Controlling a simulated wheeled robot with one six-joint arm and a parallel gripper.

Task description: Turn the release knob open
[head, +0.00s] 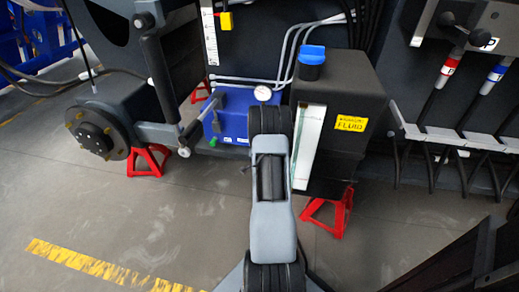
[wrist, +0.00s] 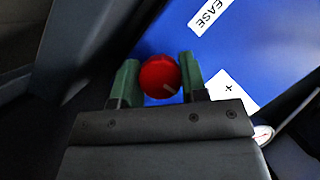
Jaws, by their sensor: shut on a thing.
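In the wrist view, a round red knob (wrist: 159,76) with a short pale mark on its face sits in front of a blue panel (wrist: 265,55). My gripper (wrist: 160,80) has its two green fingers on either side of the knob and is shut on it. The pale mark points to the lower right. In the head view, the blue block (head: 229,118) stands behind my arm; the knob and gripper are hidden there.
A dark tank (head: 345,85) with a blue cap (head: 312,58) and a yellow fluid label stands right of my arm. A pressure gauge (head: 263,93) is close above the arm. Red stands (head: 329,211) support the chassis. Hoses with red and blue bands hang at right. Floor at left is open.

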